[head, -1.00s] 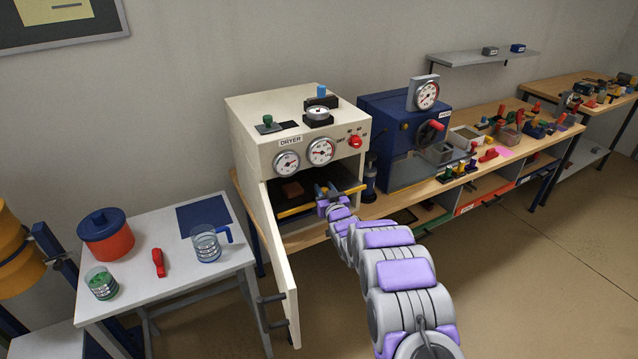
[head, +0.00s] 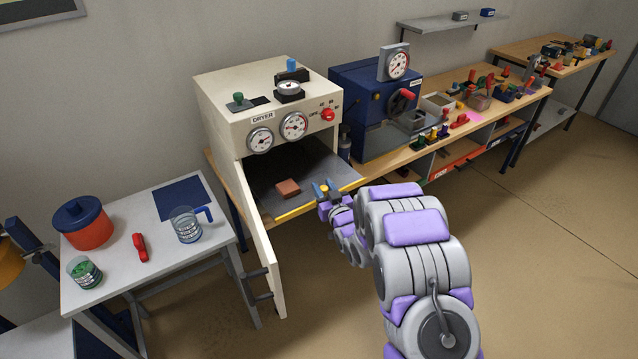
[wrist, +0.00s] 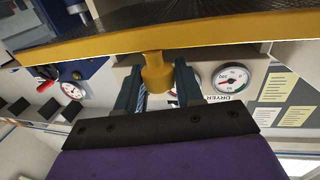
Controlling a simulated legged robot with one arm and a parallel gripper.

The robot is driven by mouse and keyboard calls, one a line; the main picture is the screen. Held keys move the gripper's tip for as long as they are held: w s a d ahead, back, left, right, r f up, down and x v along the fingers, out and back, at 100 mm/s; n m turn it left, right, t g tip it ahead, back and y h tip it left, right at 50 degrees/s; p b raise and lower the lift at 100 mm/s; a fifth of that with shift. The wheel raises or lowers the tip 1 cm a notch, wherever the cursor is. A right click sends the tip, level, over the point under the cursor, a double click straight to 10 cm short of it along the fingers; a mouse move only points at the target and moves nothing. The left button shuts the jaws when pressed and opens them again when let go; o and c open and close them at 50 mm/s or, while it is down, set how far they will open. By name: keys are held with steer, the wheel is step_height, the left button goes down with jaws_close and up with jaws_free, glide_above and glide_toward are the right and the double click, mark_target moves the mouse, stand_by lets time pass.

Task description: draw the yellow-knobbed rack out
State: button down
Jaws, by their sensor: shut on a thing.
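The dryer (head: 222,110) is a cream box with its door (head: 262,240) swung open at the left. Its dark rack (head: 318,166) has a yellow front edge and juts well out of the opening, level. A brown block (head: 287,188) lies on the rack. My gripper (head: 322,190) is at the rack's front edge, shut on the yellow knob (head: 323,187). In the wrist view the yellow knob (wrist: 156,75) sits between the two dark blue fingers, under the yellow edge (wrist: 130,42).
A blue press (head: 372,115) stands right of the dryer on the wooden bench. A small white table (head: 165,270) at the left holds a red pot (head: 88,232), a jug (head: 186,226) and a beaker (head: 84,272). Open floor lies in front of the bench.

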steer(key=shift+s, duration=0.1)
stand_by(0.3)
steer(key=c, duration=0.9)
jaws_free()
steer(key=shift+o, duration=0.2)
steer(key=shift+s+d, duration=0.1)
steer(key=p+v, duration=0.8)
steer(key=v, duration=0.9)
steer(key=shift+p, duration=0.4)
